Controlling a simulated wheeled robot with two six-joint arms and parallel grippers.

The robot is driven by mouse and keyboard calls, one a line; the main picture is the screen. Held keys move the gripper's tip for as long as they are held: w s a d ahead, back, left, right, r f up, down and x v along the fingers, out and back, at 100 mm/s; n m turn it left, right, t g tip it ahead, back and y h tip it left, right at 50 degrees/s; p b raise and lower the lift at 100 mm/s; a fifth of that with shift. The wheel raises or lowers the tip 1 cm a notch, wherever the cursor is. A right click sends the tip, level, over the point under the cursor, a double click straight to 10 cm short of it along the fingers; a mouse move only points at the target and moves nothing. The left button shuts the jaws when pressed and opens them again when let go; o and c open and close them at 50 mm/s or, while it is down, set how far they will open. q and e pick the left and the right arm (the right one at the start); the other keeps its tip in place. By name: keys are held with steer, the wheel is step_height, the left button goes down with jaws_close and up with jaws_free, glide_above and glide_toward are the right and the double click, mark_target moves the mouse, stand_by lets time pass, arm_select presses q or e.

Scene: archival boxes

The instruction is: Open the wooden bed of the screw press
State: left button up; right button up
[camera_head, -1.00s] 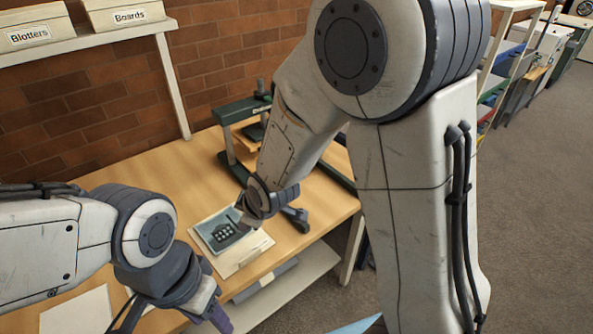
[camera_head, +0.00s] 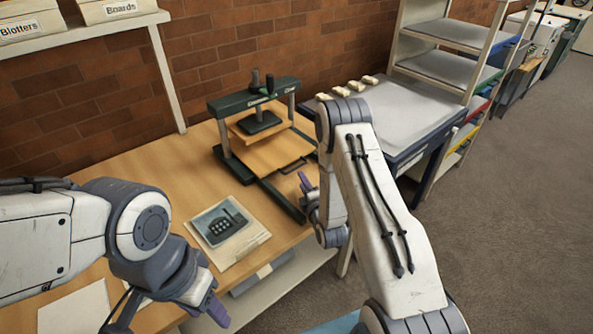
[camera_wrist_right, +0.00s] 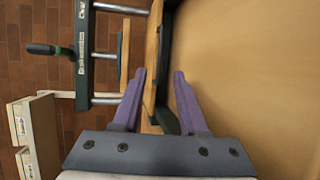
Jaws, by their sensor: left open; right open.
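The screw press (camera_head: 253,101) stands on the table, with a dark green frame, metal posts and a screw on top. Its wooden bed (camera_head: 268,154) lies low at the front, with a dark handle (camera_head: 294,165) at its near edge. My right gripper (camera_head: 304,190) is open just in front of the handle. In the right wrist view, my right gripper (camera_wrist_right: 160,73) has purple fingers on either side of the dark handle (camera_wrist_right: 165,119) and the bed's edge (camera_wrist_right: 152,60); contact cannot be told. My left gripper (camera_head: 217,308) is open and empty at the table's front edge.
A shelf with boxes (camera_head: 118,10) hangs at the back left. The table's left part is mostly clear.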

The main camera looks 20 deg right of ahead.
mark_target(297, 179)
steer(key=w, duration=0.2)
steer(key=w+f, duration=0.1)
steer(key=w, duration=0.2)
steer(key=w+p, duration=0.1)
steer(key=w, duration=0.1)
steer(key=shift+w+d+f, duration=0.2)
steer(key=shift+w, duration=0.1)
jaws_close()
stand_by(1.1)
